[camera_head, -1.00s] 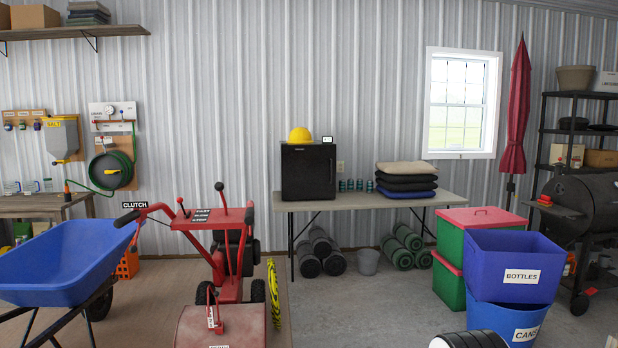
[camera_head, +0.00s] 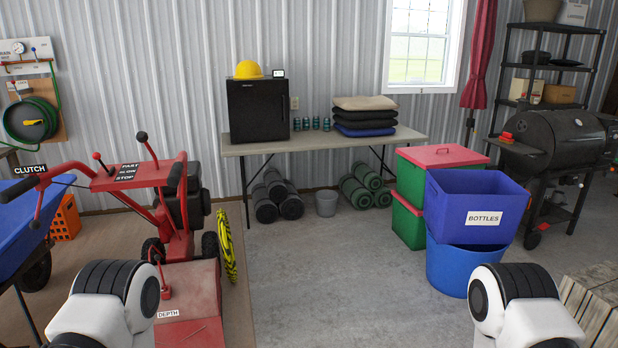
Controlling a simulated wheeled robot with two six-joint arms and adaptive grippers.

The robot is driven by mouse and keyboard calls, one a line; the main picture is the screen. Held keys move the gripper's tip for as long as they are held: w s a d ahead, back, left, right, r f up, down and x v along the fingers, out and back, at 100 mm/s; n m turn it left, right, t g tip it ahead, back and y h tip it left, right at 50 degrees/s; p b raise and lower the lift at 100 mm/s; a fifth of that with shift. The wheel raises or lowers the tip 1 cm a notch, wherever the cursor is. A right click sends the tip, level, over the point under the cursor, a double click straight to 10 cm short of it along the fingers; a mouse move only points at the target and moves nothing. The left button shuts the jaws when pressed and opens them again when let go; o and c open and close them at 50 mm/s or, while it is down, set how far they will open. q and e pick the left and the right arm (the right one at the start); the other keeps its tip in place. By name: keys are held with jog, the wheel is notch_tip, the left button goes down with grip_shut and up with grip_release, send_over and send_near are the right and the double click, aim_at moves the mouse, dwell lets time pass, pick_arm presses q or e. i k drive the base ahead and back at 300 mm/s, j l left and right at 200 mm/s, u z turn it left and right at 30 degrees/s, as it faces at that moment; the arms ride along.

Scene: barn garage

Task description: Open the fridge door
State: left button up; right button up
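A small black box-shaped fridge (camera_head: 257,110) stands on the left end of a folding table (camera_head: 335,140) against the back wall. Its dark front door looks shut. A yellow hard hat (camera_head: 248,69) and a small display (camera_head: 279,73) sit on top of it. My two arms show only as white and black links at the bottom left and bottom right corners, far from the fridge. Neither gripper is in view.
A red tiller (camera_head: 175,210) stands front left, with a blue wheelbarrow (camera_head: 35,225) beyond it at the left edge. Blue bins (camera_head: 470,240) and red-lidded green boxes (camera_head: 408,215) stand right. Rolled mats (camera_head: 277,198) and a grey bucket (camera_head: 326,203) lie under the table.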

aim_at(258, 109)
jog(key=i, duration=3.5)
